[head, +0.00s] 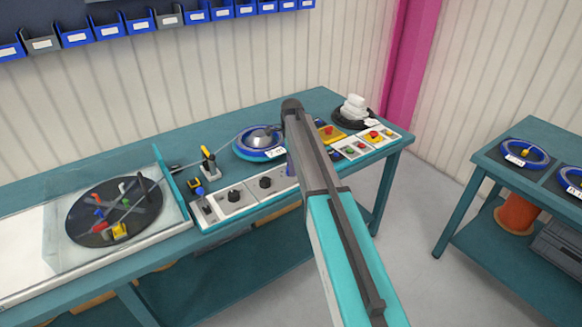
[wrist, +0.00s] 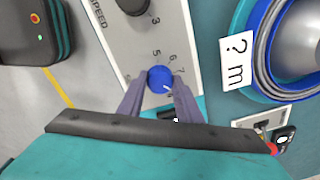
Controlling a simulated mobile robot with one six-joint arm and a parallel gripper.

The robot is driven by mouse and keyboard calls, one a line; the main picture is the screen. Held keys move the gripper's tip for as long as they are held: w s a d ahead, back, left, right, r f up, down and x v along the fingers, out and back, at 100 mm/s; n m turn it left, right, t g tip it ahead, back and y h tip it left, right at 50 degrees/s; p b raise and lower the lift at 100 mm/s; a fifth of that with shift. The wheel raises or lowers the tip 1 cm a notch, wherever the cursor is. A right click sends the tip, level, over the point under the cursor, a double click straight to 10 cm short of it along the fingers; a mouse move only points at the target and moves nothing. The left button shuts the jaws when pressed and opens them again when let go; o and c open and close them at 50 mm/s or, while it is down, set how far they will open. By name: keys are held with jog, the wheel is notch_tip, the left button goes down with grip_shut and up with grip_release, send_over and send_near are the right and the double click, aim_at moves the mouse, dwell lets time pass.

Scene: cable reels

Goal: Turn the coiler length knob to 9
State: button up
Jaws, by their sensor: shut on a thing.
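The round blue length knob (wrist: 160,78) sits on the grey panel (wrist: 118,45) in the wrist view. The digits 5, 6 and 7 run around its upper right side. Its white pointer mark faces lower right, past the 7; the digit there is hidden or unreadable. My gripper (wrist: 160,90) is shut on the knob, one grey finger on each side. In the head view my arm covers the gripper and most of the knob's area; the white control panel (head: 236,206) shows to its left.
A black knob (wrist: 133,5) marked SPEED is above the blue knob in the wrist view. A blue-rimmed reel (wrist: 262,45) with a "? m" label lies close on the right.

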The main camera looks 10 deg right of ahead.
jog(key=m, duration=0.5)
jog(key=shift+a+m, duration=0.1)
jog(key=shift+m, duration=0.2)
dwell(0.4)
jog(key=o, duration=1)
jog(key=shift+o, duration=0.2)
jog(key=shift+r+b, duration=0.1)
jog(key=shift+b, duration=0.2)
notch_tip(320, 180, up, 14)
jog(key=b, duration=0.2)
jog(key=shift+s+b, duration=0.15)
jog(key=shift+b, duration=0.2)
jog(key=shift+f, duration=0.2)
